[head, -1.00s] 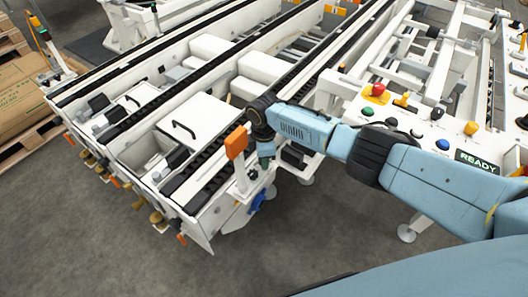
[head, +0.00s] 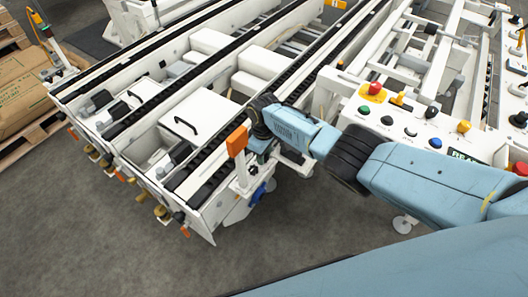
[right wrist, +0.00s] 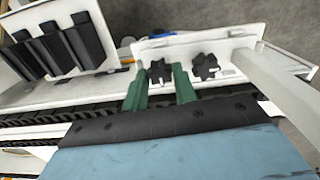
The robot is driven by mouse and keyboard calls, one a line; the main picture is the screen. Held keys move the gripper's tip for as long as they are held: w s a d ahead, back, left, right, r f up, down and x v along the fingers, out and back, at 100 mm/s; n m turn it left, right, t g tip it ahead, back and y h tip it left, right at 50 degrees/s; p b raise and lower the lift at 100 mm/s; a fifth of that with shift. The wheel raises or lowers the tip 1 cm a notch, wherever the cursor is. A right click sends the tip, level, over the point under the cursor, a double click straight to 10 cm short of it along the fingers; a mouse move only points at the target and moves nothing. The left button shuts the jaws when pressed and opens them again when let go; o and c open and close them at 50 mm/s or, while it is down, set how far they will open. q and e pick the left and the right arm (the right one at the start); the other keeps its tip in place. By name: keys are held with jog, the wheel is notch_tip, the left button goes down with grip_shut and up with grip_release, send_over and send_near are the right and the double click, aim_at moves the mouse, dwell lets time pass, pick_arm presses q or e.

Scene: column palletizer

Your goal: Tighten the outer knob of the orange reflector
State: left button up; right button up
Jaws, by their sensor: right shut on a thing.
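The orange reflector (head: 237,141) stands upright on a white bracket at the front end of the conveyor frame. My right gripper (right wrist: 160,76) has its two green fingers on either side of a black star-shaped knob (right wrist: 158,69) on a white plate and is shut on it. A second black knob (right wrist: 205,66) sits to the right on the same plate, clear of the fingers. In the head view my right gripper (head: 262,153) is just right of the reflector, its fingertips mostly hidden. The reflector is not visible in the right wrist view. My left gripper is not in view.
Black conveyor rails (head: 215,85) run to the back. Boxes (head: 22,100) on a pallet stand at far left. The grey floor in front is clear.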

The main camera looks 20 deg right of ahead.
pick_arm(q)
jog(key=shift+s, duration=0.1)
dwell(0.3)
pick_arm(e)
jog(key=o, duration=1)
jog(key=shift+r, duration=0.25)
notch_tip(320, 180, up, 2)
jog(key=p, duration=0.2)
jog(key=shift+r+p, duration=0.15)
jog(key=shift+p, duration=0.25)
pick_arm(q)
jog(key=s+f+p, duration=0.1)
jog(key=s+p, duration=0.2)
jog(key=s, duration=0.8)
pick_arm(e)
notch_tip(320, 180, up, 3)
jog(key=shift+r, duration=0.1)
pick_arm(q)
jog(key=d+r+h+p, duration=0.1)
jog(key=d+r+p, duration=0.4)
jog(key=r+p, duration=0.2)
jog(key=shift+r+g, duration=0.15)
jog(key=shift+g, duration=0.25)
pick_arm(e)
jog(key=shift+r, duration=3.75)
